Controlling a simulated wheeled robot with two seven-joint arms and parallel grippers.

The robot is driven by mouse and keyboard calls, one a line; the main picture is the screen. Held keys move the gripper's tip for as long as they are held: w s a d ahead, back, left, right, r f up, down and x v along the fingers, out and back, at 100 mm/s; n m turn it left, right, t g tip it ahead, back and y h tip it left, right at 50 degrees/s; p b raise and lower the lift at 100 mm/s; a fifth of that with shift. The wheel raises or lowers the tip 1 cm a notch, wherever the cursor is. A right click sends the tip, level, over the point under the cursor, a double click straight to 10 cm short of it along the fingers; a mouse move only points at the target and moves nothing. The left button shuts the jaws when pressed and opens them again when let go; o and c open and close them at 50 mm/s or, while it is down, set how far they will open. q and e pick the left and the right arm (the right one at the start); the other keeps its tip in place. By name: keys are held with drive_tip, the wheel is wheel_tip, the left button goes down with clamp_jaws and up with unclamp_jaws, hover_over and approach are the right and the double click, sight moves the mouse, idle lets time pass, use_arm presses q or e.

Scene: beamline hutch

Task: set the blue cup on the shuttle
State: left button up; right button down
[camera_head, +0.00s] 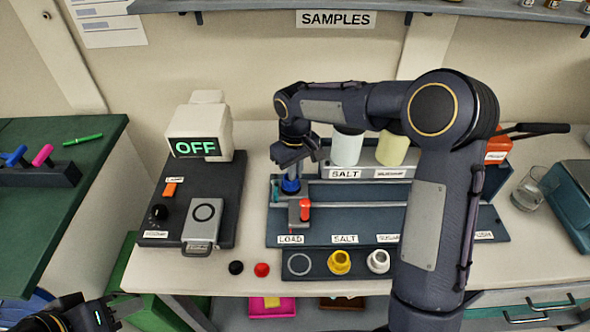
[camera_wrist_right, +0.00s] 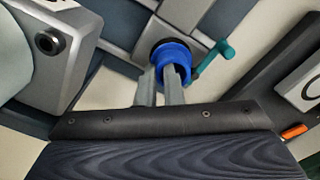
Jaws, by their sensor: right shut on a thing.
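The blue cup (camera_head: 291,186) is between the fingers of my right gripper (camera_head: 290,172), at the left end of the rail on the dark blue board (camera_head: 340,222). The right gripper is shut on it. In the right wrist view the blue cup (camera_wrist_right: 172,58) sits between the two grey fingertips (camera_wrist_right: 162,85). A small grey block with a red knob (camera_head: 305,207) is just in front of the cup, above the LOAD label. The shuttle is largely hidden by the gripper, and I cannot tell whether the cup touches it. My left gripper (camera_head: 98,314) is at the lower left, partly cut off.
A front rack (camera_head: 320,276) holds a yellow cup (camera_head: 339,262) and a white cup (camera_head: 378,261); its left ringed place is empty. Salt and sugar hoppers stand behind the rail. A device reading OFF (camera_head: 196,147) is left. A teal handle (camera_wrist_right: 213,58) is near the cup.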

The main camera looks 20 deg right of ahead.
drive_tip(key=shift+f+b, duration=0.4)
drive_tip(key=shift+f, duration=0.15)
idle(0.4)
drive_tip(key=c, duration=1.5)
unclamp_jaws()
drive_tip(key=shift+r, duration=0.1)
